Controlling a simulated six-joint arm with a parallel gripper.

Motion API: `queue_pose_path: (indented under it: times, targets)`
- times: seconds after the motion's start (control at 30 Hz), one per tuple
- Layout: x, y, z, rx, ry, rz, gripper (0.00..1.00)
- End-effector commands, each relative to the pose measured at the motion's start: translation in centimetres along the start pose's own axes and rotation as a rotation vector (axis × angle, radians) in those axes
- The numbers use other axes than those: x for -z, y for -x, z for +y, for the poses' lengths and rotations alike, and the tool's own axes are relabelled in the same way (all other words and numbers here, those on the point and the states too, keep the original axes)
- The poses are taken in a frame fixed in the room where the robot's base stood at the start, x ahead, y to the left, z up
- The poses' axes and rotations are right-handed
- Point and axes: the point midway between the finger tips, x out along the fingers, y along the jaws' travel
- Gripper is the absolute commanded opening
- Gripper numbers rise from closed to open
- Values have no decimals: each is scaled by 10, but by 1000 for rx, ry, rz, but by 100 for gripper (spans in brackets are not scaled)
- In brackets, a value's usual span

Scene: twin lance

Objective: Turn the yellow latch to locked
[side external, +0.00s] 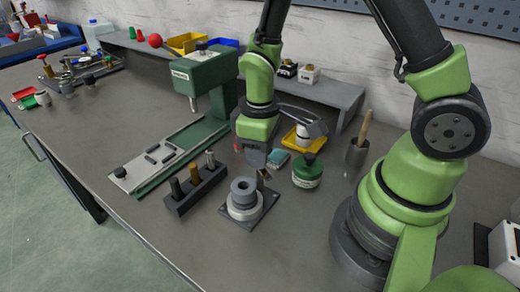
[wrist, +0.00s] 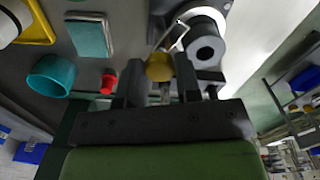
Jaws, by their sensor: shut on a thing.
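The yellow latch shows in the wrist view as a round yellow knob (wrist: 159,67) between my gripper's two fingers (wrist: 160,76). A thin light rod runs from near the knob towards a grey round fixture (wrist: 205,47) with a hole in its middle. My gripper is shut on the knob. In the side view the grey fixture (side external: 243,198) stands on a dark square plate, and my gripper (side external: 263,170) is pointed down just behind it. The knob is hidden or too small to tell there. Which way the latch is set cannot be read.
A dark block with several pegs (side external: 195,188) stands left of the fixture. A green jar (side external: 307,172), a teal block (side external: 278,158) and a yellow tray (side external: 290,140) lie close to the right and behind. A green press (side external: 205,75) stands behind left. Bare bench lies in front.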

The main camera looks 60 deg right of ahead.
Motion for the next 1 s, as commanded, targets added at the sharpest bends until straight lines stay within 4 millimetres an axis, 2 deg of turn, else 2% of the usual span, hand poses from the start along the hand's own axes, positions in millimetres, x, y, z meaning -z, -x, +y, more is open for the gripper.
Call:
queue_pose_path:
  times: [0.7,1.0]
  targets:
    - [0,1,0,0,-678,-1,8]
    - [0,1,0,0,-918,-1,8]
